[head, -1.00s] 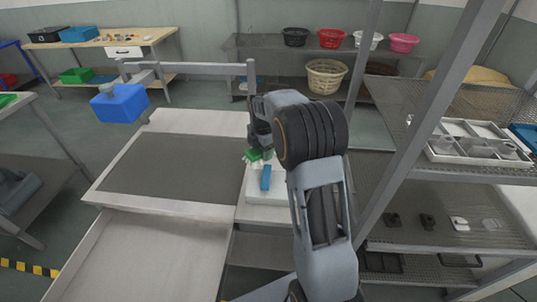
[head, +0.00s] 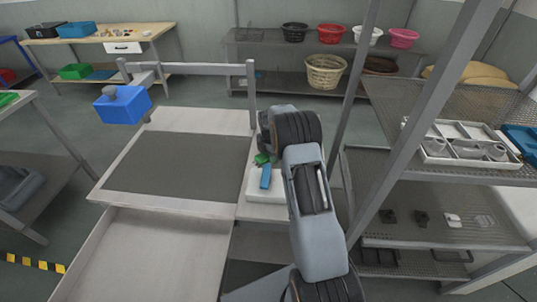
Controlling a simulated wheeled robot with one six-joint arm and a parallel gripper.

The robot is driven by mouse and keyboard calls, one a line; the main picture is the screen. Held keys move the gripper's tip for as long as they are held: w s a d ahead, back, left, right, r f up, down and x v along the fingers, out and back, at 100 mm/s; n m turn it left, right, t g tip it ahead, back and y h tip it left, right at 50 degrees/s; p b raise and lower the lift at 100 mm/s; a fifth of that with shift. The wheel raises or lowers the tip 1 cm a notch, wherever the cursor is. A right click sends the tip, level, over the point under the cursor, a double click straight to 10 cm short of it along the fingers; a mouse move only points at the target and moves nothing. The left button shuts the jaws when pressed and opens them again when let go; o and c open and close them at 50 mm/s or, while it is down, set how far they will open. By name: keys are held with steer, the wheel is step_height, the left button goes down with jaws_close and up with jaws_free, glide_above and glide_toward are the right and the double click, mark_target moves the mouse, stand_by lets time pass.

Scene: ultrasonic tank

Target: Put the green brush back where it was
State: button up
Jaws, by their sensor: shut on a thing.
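The green brush (head: 262,159) shows as a small green patch just below the end of my arm, beside a blue block-like thing (head: 265,177). Both are over a white tray-like surface (head: 257,195) at the right end of the bench. My gripper (head: 264,150) is shut on the green brush; its fingertips are mostly hidden by my arm. Whether the brush touches the white surface cannot be told.
A bench with a grey mat (head: 178,166) lies left of my arm. A blue box (head: 122,105) hangs at its back left. A metal shelf (head: 450,205) with a sectioned white tray (head: 463,143) stands close on the right. Coloured baskets (head: 331,34) sit at the back.

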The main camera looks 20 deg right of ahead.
steer(key=shift+f, duration=0.15)
steer(key=shift+f, duration=0.15)
steer(key=o, duration=0.9)
